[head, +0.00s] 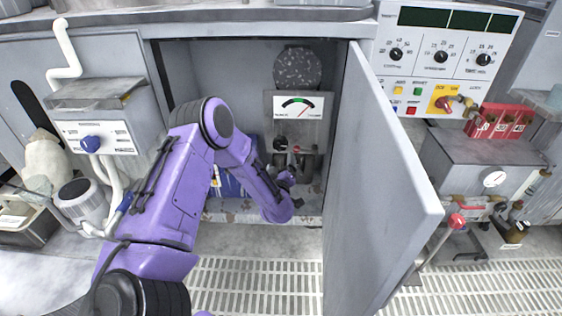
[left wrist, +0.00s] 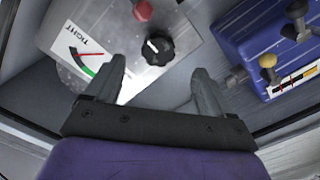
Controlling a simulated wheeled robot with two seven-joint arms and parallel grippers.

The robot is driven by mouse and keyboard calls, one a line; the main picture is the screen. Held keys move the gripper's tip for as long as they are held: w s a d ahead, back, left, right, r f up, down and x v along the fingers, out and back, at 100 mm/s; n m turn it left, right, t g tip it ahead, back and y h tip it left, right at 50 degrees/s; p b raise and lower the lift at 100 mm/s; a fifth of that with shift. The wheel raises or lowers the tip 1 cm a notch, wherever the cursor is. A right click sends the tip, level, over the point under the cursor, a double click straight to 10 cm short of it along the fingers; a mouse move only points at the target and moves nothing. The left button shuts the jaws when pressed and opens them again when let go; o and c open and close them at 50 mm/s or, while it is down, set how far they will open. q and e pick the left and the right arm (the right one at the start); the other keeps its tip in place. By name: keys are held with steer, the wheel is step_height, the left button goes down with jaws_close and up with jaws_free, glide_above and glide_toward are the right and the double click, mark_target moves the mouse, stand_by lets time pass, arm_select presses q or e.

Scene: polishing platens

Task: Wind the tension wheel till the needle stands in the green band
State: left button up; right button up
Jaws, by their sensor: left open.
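The tension wheel appears to be the black knob with a white mark (left wrist: 157,47) on a grey metal panel, also visible in the head view (head: 281,142). The gauge (head: 299,106) sits above it inside the open cabinet; it has a green band at the top of its arc. In the left wrist view the gauge (left wrist: 78,52) shows "TIGHT" and part of the green, with one finger covering its lower part. My right gripper is out of view.
A red knob (left wrist: 143,10) is beside the black one. A blue box (left wrist: 262,45) with yellow and black knobs stands near the panel. The open cabinet door (head: 385,185) closes off the right side. A dark speckled disc (head: 297,68) stands above the gauge.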

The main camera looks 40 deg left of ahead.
mark_target(280, 147)
arm_select(q)
steer(key=shift+y, duration=0.3)
steer(key=b+x, duration=0.3)
steer(key=x, duration=0.7)
steer(key=shift+a+r, duration=0.2)
steer(key=shift+a, duration=0.1)
steer(key=shift+w+a+r, duration=0.1)
steer(key=shift+w+a, duration=0.15)
steer(key=shift+w, duration=0.1)
steer(key=c, duration=1)
